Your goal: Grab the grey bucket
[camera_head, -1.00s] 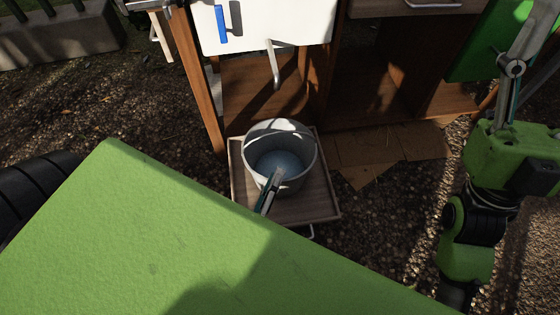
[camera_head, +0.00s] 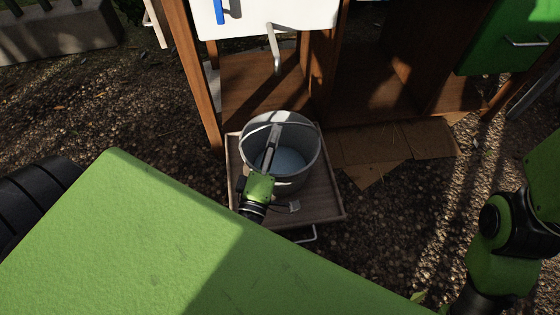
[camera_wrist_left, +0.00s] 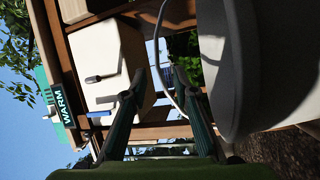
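The grey bucket (camera_head: 305,184) stands upright on a pulled-out wooden tray (camera_head: 325,208), its thin handle (camera_head: 295,126) arching over the rim. My left gripper (camera_head: 274,136) reaches over the bucket's near rim, its fingers close to the handle. In the left wrist view, the two fingers (camera_wrist_left: 158,74) are apart. The thin handle (camera_wrist_left: 162,70) runs between the fingertips, and the dark bucket wall (camera_wrist_left: 243,70) lies just to their right. Contact with the handle cannot be told. My right arm is at the right edge of the head view; its gripper is outside the view.
A wooden cabinet (camera_head: 178,60) with a white panel (camera_head: 290,12) and a curved metal pipe (camera_head: 275,50) stands behind the bucket. A green drawer front (camera_head: 515,45) is at the upper right. Flat brown boards (camera_head: 395,148) lie on the gravel (camera_head: 110,115) right of the tray.

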